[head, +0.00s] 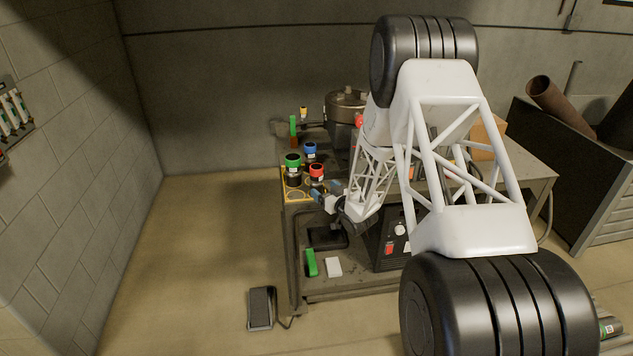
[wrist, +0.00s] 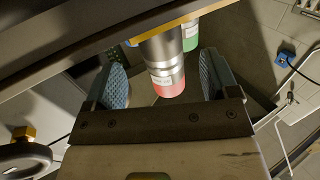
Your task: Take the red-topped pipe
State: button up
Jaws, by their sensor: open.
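The red-topped pipe (head: 317,172) is a dark metallic cylinder with a red band at its top. It stands upright at the near left corner of the workbench, in front of a green-topped pipe (head: 293,166) and a blue-topped pipe (head: 310,150). My gripper (head: 326,201) is open, at the front edge of the bench just below the red-topped pipe. In the wrist view, the red-topped pipe (wrist: 165,66) shows between the two blue-padded fingers of my gripper (wrist: 162,62), with a gap on each side. Whether the fingertips reach past it I cannot tell.
The workbench (head: 540,178) has a yellow-edged holder at that corner. A metal pot (head: 346,104) stands farther back. A green block (head: 311,263) and a white block (head: 333,267) lie on the lower shelf. Floor left of the bench is clear except a pedal (head: 261,308).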

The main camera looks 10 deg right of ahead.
aim_at(320, 178)
jog(key=shift+x, duration=2.55)
jog(key=shift+r, duration=0.15)
jog(key=shift+c, duration=0.5)
jog(key=c, duration=1.2)
jog(key=shift+r, duration=0.2)
jog(key=shift+c, duration=0.2)
jog(key=shift+r, duration=1.05)
jog(key=shift+s+r, duration=0.4)
jog(key=shift+r, duration=0.25)
jog(key=s+r, duration=0.1)
jog(key=s, duration=1.4)
jog(key=shift+d+r, duration=0.15)
jog(key=shift+s, duration=0.1)
